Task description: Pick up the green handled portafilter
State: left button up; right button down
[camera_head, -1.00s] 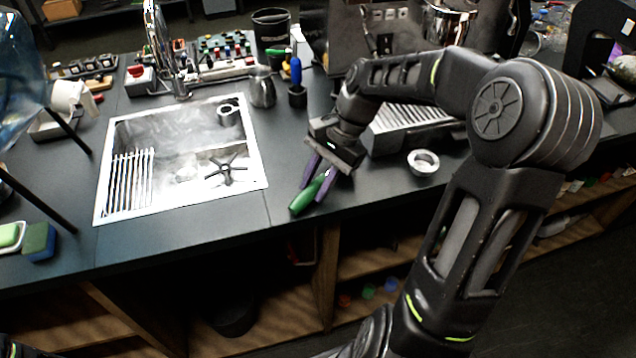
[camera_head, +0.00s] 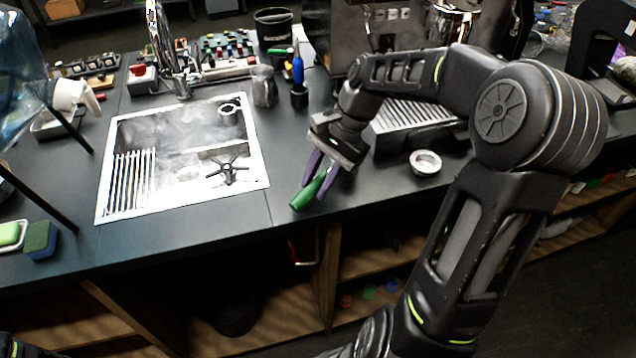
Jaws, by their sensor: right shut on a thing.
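The green handle of the portafilter (camera_head: 305,196) shows near the counter's front edge, right of the sink. My right gripper (camera_head: 316,185) is shut on the green handle, with a purple finger on each side of it. The handle points down and to the left. The portafilter's metal head is not clearly visible, as the gripper and arm cover that area. Whether the handle touches the counter I cannot tell. My left gripper is not in view.
A sink (camera_head: 185,165) lies left of the gripper. A small metal cup (camera_head: 425,162) stands to its right, near the espresso machine's drip tray (camera_head: 410,115). A steel pitcher (camera_head: 264,86) and a blue-handled tool (camera_head: 297,70) stand behind. The counter just left of the gripper is bare.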

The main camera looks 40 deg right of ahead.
aim_at(318, 181)
notch_tip(318, 181, up, 9)
jog(key=shift+r+b, duration=0.1)
jog(key=shift+b, duration=0.25)
dwell(0.4)
jog(key=c, duration=1.8)
grip_release()
grip_shut()
